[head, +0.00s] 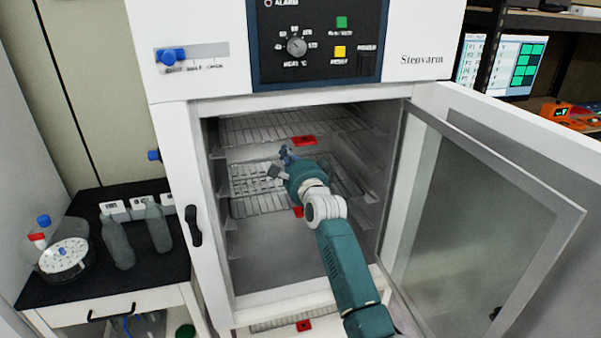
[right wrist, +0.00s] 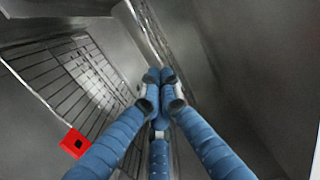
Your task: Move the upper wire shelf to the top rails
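The upper wire shelf (head: 265,125) lies level near the top of the open chamber, with a red tag (head: 303,141) at its front edge. A second wire shelf (head: 258,205) lies lower, with its own red tag partly hidden. My right gripper (head: 280,163) is inside the chamber, between the two shelves' heights, in front of the lower one. In the right wrist view its blue fingers (right wrist: 160,78) meet at the tips, with nothing visible between them. That view also shows a wire shelf (right wrist: 50,78) with a red tag at left; which shelf is unclear. My left gripper is out of view.
The glass door (head: 480,225) stands open to the right, close to my arm. The chamber's left wall (head: 198,150) bounds the opening. A black-topped side table (head: 75,295) with bottles and a round container stands at left. The chamber floor (head: 275,265) looks clear.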

